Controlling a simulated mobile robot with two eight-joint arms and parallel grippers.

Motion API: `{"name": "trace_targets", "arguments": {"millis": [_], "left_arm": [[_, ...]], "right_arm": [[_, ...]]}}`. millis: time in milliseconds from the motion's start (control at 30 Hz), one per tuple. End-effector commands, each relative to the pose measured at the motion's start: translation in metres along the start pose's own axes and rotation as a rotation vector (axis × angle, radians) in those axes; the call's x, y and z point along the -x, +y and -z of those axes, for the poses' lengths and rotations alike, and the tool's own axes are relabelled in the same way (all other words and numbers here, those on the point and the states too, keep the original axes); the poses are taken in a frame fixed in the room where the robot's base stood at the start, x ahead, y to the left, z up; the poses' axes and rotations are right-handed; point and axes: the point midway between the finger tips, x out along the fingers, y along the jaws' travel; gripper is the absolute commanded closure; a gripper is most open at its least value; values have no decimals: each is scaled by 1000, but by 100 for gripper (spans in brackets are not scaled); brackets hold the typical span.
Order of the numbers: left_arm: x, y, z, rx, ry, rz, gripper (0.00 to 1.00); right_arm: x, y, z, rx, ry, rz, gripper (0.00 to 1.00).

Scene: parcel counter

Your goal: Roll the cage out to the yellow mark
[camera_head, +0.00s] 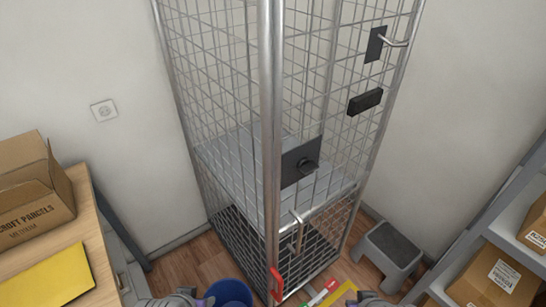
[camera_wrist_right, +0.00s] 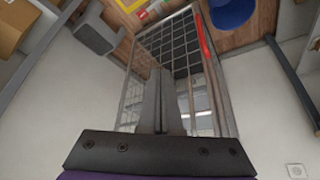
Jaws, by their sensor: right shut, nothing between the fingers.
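The tall wire roll cage (camera_head: 272,140) stands upright in the corner by the walls, with a grey shelf inside and a dark mesh base. It also shows in the right wrist view (camera_wrist_right: 190,45). A red lever (camera_head: 276,283) sits low at its front post. A yellow patch (camera_head: 342,292), perhaps the mark, shows on the floor at the bottom edge, partly cut off. My right gripper (camera_wrist_right: 160,75) is shut and empty, with the cage behind its fingers. Whether it touches the cage is unclear. My left gripper's fingers are out of view; only grey arm parts show at the bottom edge.
A blue bin (camera_head: 230,293) stands on the floor in front of the cage. A grey step stool (camera_head: 390,245) is right of it. A desk with a cardboard box (camera_head: 35,190) and yellow envelope (camera_head: 45,277) is left; shelving with parcels (camera_head: 495,278) is right.

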Motion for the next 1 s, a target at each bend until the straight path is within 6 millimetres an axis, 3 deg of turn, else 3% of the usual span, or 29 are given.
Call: {"name": "trace_targets", "arguments": {"millis": [133, 400, 467, 667, 1000], "left_arm": [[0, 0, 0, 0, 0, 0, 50], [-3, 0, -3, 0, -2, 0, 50], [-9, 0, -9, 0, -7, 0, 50], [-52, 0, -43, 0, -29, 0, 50], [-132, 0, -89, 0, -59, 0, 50]], "right_arm": [[0, 0, 0, 0, 0, 0, 96], [-3, -1, 0, -22, -5, 4, 48], [-10, -4, -1, -74, -17, 14, 43], [-68, -28, 7, -523, -121, 69, 43], [-220, -91, 30, -1497, -426, 37, 43]]}}
